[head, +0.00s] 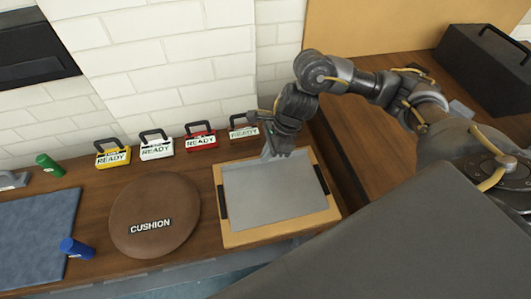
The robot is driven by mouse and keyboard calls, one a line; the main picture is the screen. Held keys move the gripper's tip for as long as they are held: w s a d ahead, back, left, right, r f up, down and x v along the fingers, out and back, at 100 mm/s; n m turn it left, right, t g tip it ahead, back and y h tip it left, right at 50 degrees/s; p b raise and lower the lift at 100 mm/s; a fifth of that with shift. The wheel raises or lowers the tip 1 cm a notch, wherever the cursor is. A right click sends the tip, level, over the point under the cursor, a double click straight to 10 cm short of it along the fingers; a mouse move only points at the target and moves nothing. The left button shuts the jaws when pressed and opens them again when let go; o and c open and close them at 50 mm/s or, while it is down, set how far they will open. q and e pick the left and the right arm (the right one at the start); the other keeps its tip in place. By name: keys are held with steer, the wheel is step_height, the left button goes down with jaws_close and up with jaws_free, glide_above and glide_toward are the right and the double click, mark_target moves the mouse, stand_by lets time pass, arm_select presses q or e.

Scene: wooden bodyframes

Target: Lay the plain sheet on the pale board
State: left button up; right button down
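The plain grey sheet (275,195) lies over the middle of the pale board (285,233), with the board's light wooden border showing around much of it. The board has black strips at its left and right sides and sits on the brown bench. My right gripper (274,153) points down at the far edge of the sheet, near the board's far side. Its fingers are small here and I cannot tell whether they are open, or whether they grip the sheet or only touch it. My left gripper is not in view.
A round brown cushion (153,212) lies left of the board. Behind stand several tags marked READY, including a yellow one (113,157) and a red one (201,139). A blue mat (35,235), green cylinder (50,165) and blue cylinder (76,248) are at left. A dark toolbox (485,70) stands back right.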

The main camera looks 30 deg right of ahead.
steer(key=shift+f+b, duration=0.2)
steer(key=shift+b, duration=0.5)
stand_by(0.6)
stand_by(0.4)
steer(key=c, duration=1)
jaws_free()
steer(key=shift+c, duration=0.2)
steer(key=shift+r, duration=0.1)
steer(key=shift+s+r+p, duration=0.1)
steer(key=shift+r+p, duration=2.45)
steer(key=shift+r, duration=0.85)
